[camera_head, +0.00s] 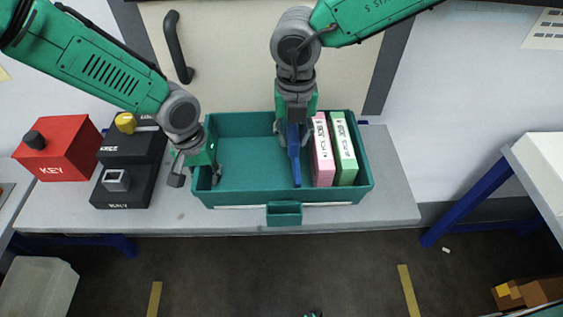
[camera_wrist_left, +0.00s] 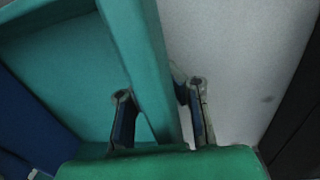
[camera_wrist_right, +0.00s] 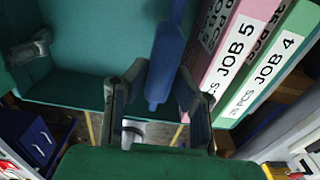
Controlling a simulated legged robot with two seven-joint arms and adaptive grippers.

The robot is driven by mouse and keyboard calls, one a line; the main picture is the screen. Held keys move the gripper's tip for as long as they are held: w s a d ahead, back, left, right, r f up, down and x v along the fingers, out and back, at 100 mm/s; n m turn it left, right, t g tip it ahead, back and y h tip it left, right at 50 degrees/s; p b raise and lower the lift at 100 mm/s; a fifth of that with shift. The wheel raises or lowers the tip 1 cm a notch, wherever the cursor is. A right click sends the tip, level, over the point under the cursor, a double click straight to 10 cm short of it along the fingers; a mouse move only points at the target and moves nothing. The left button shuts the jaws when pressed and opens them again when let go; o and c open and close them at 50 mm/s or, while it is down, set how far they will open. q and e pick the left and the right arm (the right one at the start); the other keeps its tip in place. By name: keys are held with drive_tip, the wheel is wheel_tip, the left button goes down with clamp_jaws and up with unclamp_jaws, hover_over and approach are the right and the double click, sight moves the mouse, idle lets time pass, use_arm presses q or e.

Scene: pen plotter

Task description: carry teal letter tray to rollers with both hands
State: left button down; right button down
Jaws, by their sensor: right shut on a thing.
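The teal letter tray (camera_head: 240,197) sits on a grey bench, its small front pocket (camera_head: 284,213) facing me. A blue upright bar (camera_head: 295,165) stands inside it, right of the middle. My right gripper (camera_head: 293,140) reaches down into the tray and is shut on the blue bar, which shows between its fingers in the right wrist view (camera_wrist_right: 166,65). My left gripper (camera_head: 196,182) is at the tray's left wall. In the left wrist view its open fingers (camera_wrist_left: 160,98) straddle that wall (camera_wrist_left: 158,70), one inside and one outside, with gaps visible.
A pink binder (camera_head: 322,150) and a green binder (camera_head: 344,150) stand in the tray's right end. A red KEY box (camera_head: 62,150) and black boxes (camera_head: 122,180) stand left of the tray. The bench (camera_head: 393,190) is clear to the right. A white table (camera_head: 540,155) is at far right.

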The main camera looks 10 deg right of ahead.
use_arm(q)
drive_tip(key=shift+r, duration=0.15)
use_arm(e)
drive_tip(key=shift+r, duration=0.15)
